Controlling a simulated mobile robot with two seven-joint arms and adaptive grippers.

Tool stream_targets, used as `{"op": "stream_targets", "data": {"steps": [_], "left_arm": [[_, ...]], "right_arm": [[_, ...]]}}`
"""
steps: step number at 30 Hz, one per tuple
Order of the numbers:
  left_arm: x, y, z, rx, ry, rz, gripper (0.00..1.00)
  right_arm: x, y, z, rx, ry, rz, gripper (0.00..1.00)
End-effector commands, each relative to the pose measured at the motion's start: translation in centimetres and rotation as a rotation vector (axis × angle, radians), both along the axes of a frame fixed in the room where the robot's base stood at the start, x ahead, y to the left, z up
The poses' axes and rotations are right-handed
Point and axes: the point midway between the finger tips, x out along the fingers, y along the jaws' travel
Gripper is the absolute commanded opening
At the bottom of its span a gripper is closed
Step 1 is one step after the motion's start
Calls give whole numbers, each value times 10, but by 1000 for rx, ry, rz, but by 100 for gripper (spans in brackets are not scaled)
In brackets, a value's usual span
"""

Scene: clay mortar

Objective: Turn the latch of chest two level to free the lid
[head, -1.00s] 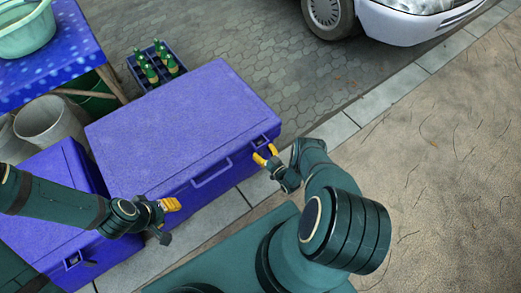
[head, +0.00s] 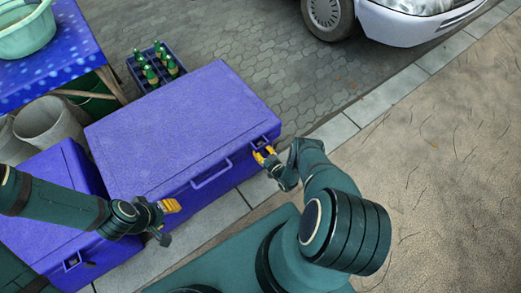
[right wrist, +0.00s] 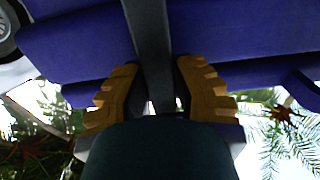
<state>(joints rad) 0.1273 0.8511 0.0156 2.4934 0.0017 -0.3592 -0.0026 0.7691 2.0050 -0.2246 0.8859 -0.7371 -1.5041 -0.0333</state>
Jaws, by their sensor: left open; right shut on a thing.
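A large blue-purple chest (head: 175,125) with its lid down stands in the middle of the head view. My right gripper (head: 264,153) is at the latch near the chest's front right corner. In the right wrist view, my right gripper (right wrist: 156,85) is shut on a dark grey latch bar (right wrist: 149,35), with a yellow finger on each side. The latch's exact angle is hard to tell in the head view. My left gripper (head: 171,206) is open and empty in front of the large chest's left part. Which chest is number two is not marked.
A second, smaller blue-purple chest (head: 55,175) with a front latch (head: 73,262) stands at the left, partly behind my left arm. A bottle crate (head: 134,72), grey buckets (head: 50,125) and a blue-clothed table (head: 70,45) lie beyond. The ground at right is clear.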

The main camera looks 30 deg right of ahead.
Motion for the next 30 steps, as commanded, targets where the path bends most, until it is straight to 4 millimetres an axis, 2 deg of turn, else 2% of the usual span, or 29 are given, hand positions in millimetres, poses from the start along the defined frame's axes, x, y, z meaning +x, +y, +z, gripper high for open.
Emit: {"op": "stream_targets", "data": {"steps": [11, 30], "left_arm": [[0, 0, 0, 0, 0, 0, 47], [0, 0, 0, 0, 0, 0, 47]], "right_arm": [[1, -2, 0, 148, 13, -1, 0], [1, -8, -4, 739, 58, 1, 0]]}}
